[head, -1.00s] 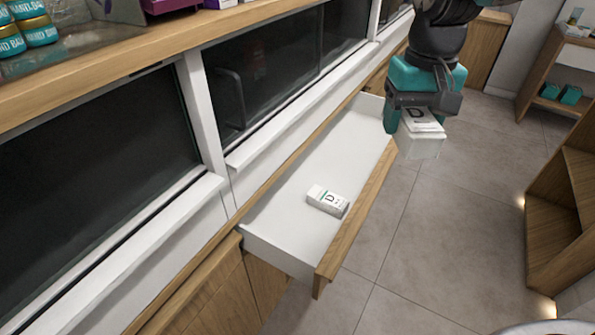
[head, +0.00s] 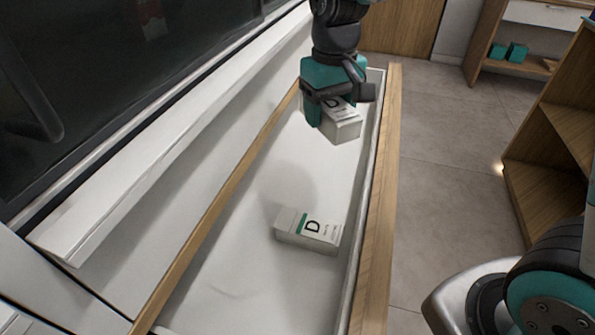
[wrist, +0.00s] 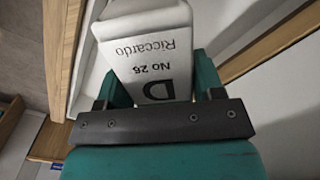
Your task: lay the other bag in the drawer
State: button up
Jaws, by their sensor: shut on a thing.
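My gripper (head: 335,105) is shut on a white bag (head: 342,128) with a black "D" on it. The gripper and bag hang above the far part of the open drawer (head: 232,270). Another white bag (head: 308,230), with a "D" and a green stripe, lies in the nearer part of the drawer, by its wooden front. The two bags are apart.
The drawer's wooden front (head: 380,200) runs along its right side. Bare drawer floor lies between and around the bags. A white ledge (head: 150,150) is at left. A wooden shelf unit (head: 550,150) stands at right across the tiled floor.

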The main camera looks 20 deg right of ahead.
aim_at(322, 196)
notch_tip(322, 196, down, 20)
jog(key=b, duration=0.2)
jog(key=shift+r+b, duration=0.1)
jog(key=shift+b, duration=0.25)
jog(key=o, duration=1.1)
notch_tip(322, 196, up, 12)
jog(key=p, duration=0.2)
jog(key=s+a+r+n+y, duration=0.1)
jog(key=s+r, duration=0.2)
jog(key=s, duration=0.4)
jog(key=s+a+r+n+y, duration=0.1)
jog(key=s+a+r+n, duration=0.1)
jog(key=s+r, duration=0.2)
jog(key=s+a+r+n+y, duration=0.1)
jog(key=s+r, duration=0.3)
jog(key=s, duration=0.6)
jog(key=shift+a+n+y, duration=0.35)
jog(key=shift+n+y, duration=0.05)
jog(key=shift+y, duration=0.2)
